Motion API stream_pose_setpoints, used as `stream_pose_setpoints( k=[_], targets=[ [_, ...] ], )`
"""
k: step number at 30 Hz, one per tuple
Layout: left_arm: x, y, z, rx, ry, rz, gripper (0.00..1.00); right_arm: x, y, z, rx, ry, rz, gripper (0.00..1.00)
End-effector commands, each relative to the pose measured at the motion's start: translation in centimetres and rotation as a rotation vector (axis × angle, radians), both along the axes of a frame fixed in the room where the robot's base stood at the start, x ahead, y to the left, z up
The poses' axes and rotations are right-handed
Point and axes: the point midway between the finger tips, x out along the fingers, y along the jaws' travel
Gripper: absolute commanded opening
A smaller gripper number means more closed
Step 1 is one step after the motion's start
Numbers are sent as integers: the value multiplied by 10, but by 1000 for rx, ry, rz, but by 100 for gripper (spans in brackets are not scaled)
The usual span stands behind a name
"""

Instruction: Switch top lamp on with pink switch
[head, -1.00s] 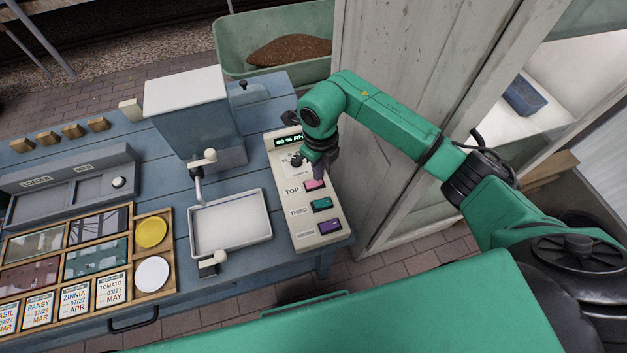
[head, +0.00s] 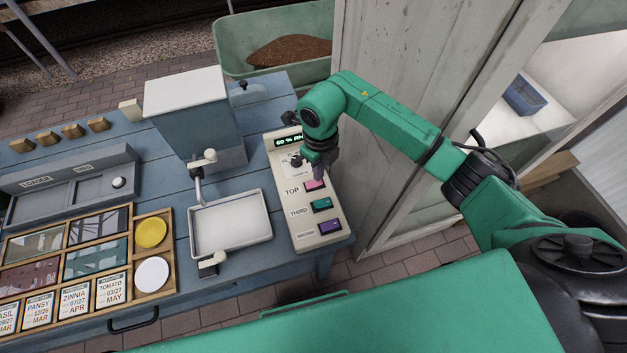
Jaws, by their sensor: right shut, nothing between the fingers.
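The control panel (head: 307,223) is a cream box at the right end of the blue table. The pink switch (head: 314,185) sits beside the label TOP, above a green switch (head: 321,205) labelled THIRD and a purple switch (head: 330,226). My right gripper (head: 318,173) is shut and empty, pointing down at the pink switch. Its fingertips are at the switch's upper edge and hide part of it; I cannot tell whether they touch. The top lamp itself is not visible. My left gripper is not in view.
A pale wooden cabinet (head: 400,60) stands close to the right of the table, with a blue tray (head: 524,96) on a bright shelf inside. A metal tray (head: 230,243) and a grey-blue box (head: 188,95) stand left of the panel. A green tub (head: 228,50) is behind.

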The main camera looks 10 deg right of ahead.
Motion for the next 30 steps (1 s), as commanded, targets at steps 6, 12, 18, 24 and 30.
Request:
stream_pose_setpoints(
  k=[6,12,18,24,30],
  targets=[
    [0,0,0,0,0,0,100,0,0,0,0,0,0,0],
    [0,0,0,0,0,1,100,0,0,0,0,0,0,0],
    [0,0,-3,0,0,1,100,0,0,-3,0,0,0,0],
    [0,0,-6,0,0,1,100,0,0,-6,0,0,0,0],
    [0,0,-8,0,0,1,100,0,0,-9,0,0,0,0]
  ],
)
